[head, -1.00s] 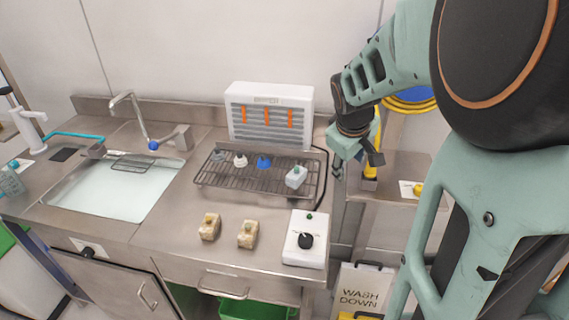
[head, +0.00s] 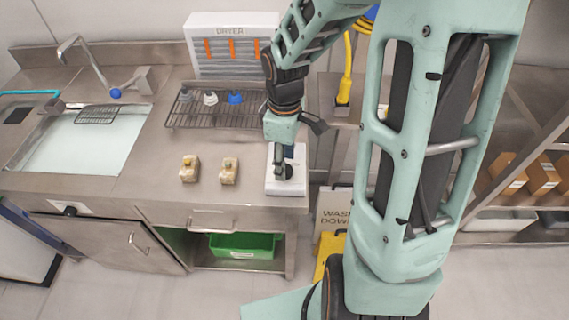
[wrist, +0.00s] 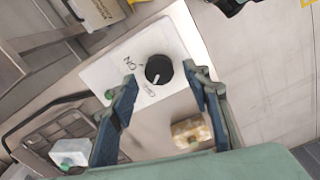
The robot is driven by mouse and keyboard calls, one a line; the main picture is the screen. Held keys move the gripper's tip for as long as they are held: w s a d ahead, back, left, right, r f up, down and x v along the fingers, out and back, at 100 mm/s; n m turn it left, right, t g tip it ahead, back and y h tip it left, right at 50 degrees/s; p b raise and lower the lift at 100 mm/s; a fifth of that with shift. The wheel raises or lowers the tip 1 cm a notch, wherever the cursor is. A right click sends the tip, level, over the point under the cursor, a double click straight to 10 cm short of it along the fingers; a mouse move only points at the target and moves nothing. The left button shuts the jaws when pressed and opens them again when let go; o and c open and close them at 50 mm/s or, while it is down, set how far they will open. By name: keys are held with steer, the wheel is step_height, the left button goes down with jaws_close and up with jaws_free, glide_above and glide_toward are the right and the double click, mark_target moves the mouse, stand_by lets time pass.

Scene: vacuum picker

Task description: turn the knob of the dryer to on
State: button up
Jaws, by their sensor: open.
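The white dryer (head: 232,18) with orange strips stands against the back wall. Its white control box (head: 288,188) sits at the counter's front right; the box also shows in the wrist view (wrist: 100,77). The black knob (wrist: 158,69) has a white pointer line turned toward the OFF mark. The ON mark (wrist: 130,65) is to the knob's left in the wrist view. My gripper (wrist: 160,73) is open, its two dark blue fingers on either side of the knob in the picture. I cannot tell whether they touch it. In the head view my gripper (head: 283,160) is over the box and partly hides the knob.
A wire rack (head: 188,118) with several small items is behind the box. Two tan blocks, one (head: 190,170) and another (head: 229,171), lie left of it. A sink (head: 80,140) is at left. The counter's front edge is close to the box.

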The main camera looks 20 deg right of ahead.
steer(key=shift+f, duration=1)
steer(key=shift+c, duration=0.2)
steer(key=c, duration=1.1)
